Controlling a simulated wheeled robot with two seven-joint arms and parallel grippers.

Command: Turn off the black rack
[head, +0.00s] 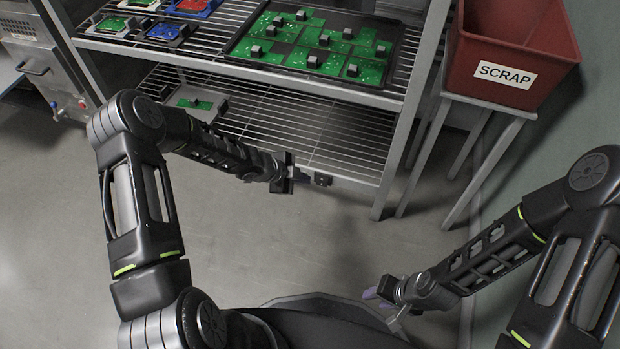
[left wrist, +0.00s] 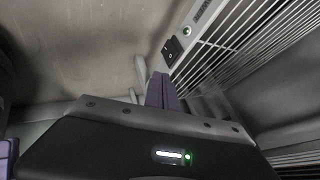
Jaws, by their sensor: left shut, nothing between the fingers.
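In the head view a small dark block, likely the switch (head: 321,180), is on the lower shelf's front edge. My left gripper (head: 300,178) is just left of it; its purple fingers (left wrist: 161,92) are shut and empty, pointing up just below the switch. I cannot tell whether they touch it. My right gripper (head: 384,297) is low, away from the rack; its finger opening is unclear.
One board (head: 196,104) lies on the lower shelf. A red scrap bin (head: 515,50) stands on a side stand at right. The floor (head: 255,240) in front is clear.

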